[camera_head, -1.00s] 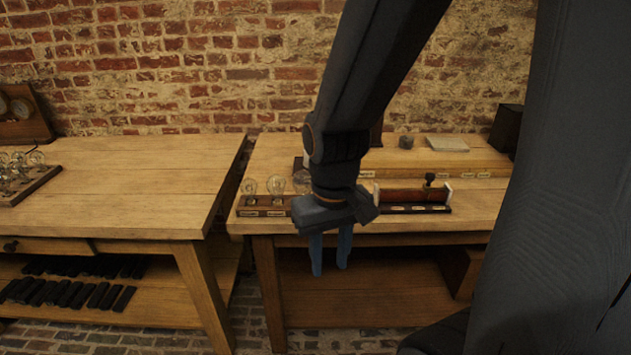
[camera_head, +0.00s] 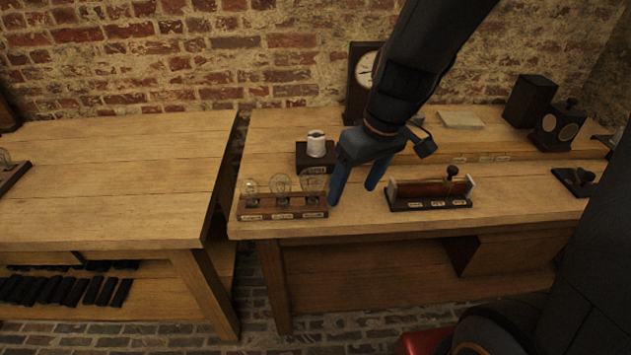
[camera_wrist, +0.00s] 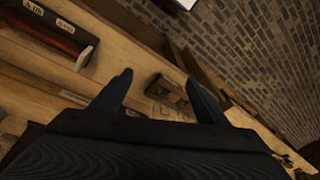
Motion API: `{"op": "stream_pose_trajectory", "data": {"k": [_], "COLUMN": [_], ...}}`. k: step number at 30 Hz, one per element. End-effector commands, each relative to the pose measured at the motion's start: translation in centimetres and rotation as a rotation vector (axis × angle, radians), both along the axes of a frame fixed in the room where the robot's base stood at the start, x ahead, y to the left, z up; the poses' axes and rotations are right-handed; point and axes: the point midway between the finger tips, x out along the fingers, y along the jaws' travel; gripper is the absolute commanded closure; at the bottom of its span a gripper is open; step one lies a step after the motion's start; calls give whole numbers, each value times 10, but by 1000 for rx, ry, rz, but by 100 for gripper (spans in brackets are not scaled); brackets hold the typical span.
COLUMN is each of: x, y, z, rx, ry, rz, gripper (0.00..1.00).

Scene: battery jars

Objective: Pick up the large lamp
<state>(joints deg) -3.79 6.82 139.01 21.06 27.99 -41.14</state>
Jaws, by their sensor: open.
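Three clear glass lamps stand upright in a row in a dark wooden rack (camera_head: 283,214) with pale labels, near the front left corner of the right bench. The right lamp (camera_head: 313,184) looks the largest, the middle lamp (camera_head: 280,184) a little smaller, and the left lamp (camera_head: 249,187) the smallest. The labels are too small to read. My gripper (camera_head: 352,195) is open and empty, pointing down just right of the rack. In the wrist view the rack (camera_wrist: 172,95) shows between the fingers, with its lamps faint and hard to tell apart.
A white spool on a dark block (camera_head: 316,152) stands behind the lamps. A red-brown instrument with a black knob (camera_head: 430,192) is right of my gripper. A clock (camera_head: 365,75) stands at the back. The left bench (camera_head: 110,180) is mostly bare.

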Motion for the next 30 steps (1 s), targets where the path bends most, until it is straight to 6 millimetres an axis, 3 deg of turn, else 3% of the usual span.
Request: {"op": "stream_pose_trajectory", "data": {"k": [1, 6, 12, 30], "x": [10, 42, 61, 77], "y": [11, 39, 55, 73], "z": [14, 36, 48, 2], "rx": [16, 45, 50, 50], "ry": [-29, -137, -210, -219], "rz": [68, 271, 394, 413], "gripper": [32, 32, 32, 32]}}
